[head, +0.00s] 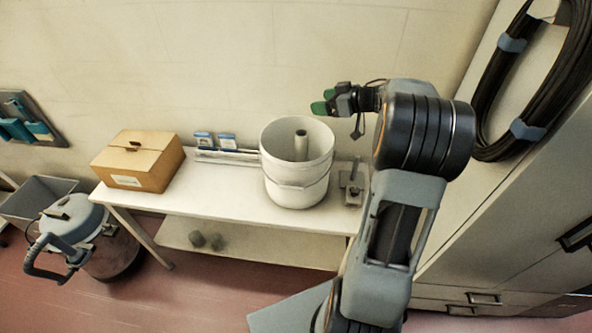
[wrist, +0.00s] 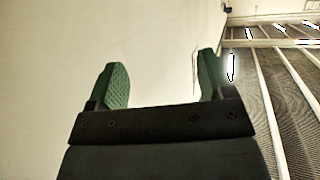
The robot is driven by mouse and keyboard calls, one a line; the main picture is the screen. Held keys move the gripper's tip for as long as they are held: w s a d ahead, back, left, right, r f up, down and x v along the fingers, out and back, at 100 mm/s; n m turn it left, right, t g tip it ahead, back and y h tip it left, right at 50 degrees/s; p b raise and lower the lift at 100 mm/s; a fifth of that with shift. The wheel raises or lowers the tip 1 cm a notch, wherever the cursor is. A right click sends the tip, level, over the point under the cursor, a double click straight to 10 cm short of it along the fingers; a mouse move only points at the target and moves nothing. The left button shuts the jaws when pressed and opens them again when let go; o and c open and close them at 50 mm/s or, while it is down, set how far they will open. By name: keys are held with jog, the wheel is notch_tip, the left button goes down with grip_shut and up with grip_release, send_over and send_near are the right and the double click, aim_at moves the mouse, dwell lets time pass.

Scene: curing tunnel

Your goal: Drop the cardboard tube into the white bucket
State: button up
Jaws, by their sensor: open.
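The white bucket (head: 297,190) stands upright on the white bench, right of its middle. A pale grey tube (head: 301,146), which looks like the cardboard tube, stands upright inside the bucket, its top near the rim level. The tube's lower end is hidden by the bucket wall. My gripper (head: 326,102) is above and to the right of the bucket, pointing left, clear of both tube and bucket. In the wrist view its green-padded fingers (wrist: 160,85) are wide apart with nothing between them.
The white bench (head: 225,195) also bears a closed cardboard box (head: 138,162), small blue-and-white packs (head: 213,141) and a grey metal tool (head: 353,184). A lidded drum (head: 85,240) stands on the floor at left. A tall cabinet (head: 510,210) with hung black hose (head: 530,80) bounds the right.

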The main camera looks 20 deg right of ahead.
jog(key=v, duration=0.7)
jog(key=shift+b, duration=0.35)
jog(key=shift+d, duration=0.1)
